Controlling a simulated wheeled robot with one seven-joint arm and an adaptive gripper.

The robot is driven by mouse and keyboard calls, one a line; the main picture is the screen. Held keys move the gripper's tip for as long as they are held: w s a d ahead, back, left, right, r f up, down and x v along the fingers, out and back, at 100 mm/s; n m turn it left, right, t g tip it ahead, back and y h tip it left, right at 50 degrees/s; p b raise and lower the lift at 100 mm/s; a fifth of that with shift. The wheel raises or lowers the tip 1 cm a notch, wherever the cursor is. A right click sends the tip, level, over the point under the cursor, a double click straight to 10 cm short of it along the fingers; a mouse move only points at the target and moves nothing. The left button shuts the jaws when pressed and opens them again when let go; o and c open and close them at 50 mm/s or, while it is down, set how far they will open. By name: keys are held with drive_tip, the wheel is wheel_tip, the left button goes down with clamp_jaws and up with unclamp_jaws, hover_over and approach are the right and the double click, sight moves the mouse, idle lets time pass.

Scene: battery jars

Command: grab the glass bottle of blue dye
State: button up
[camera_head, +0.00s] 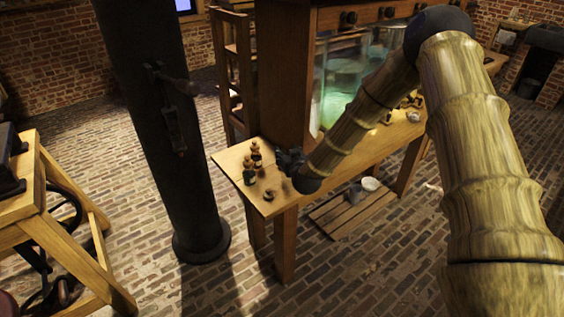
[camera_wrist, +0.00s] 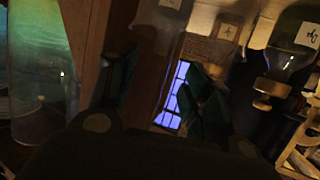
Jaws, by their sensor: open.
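Several small bottles or jars stand at the left end of the wooden bench (camera_head: 233,160) in the head view. Among them are a dark bottle with a pale top (camera_head: 256,153) and a short dark jar (camera_head: 249,177). They are too small and dim to tell which holds blue dye. My gripper (camera_head: 287,160) is close to the right of this group, low over the bench, and partly hidden by its own arm. In the wrist view my gripper (camera_wrist: 160,92) shows two dark green fingers spread apart. I see nothing held between them.
A large glass tank (camera_head: 345,80) with greenish light stands on the bench behind my arm. A small dark object (camera_head: 268,196) lies near the bench's front edge. In the wrist view, a tall glass vessel (camera_wrist: 40,75) is at left and labelled glassware (camera_wrist: 285,65) at upper right.

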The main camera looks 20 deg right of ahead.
sight(285, 151)
drive_tip(key=shift+f+p+x, duration=0.25)
drive_tip(key=shift+x, duration=0.95)
drive_tip(key=shift+f+p+x, duration=0.25)
drive_tip(key=shift+x, duration=0.9)
drive_tip(key=shift+s+d, duration=0.15)
drive_tip(key=shift+s, duration=0.05)
clamp_jaws()
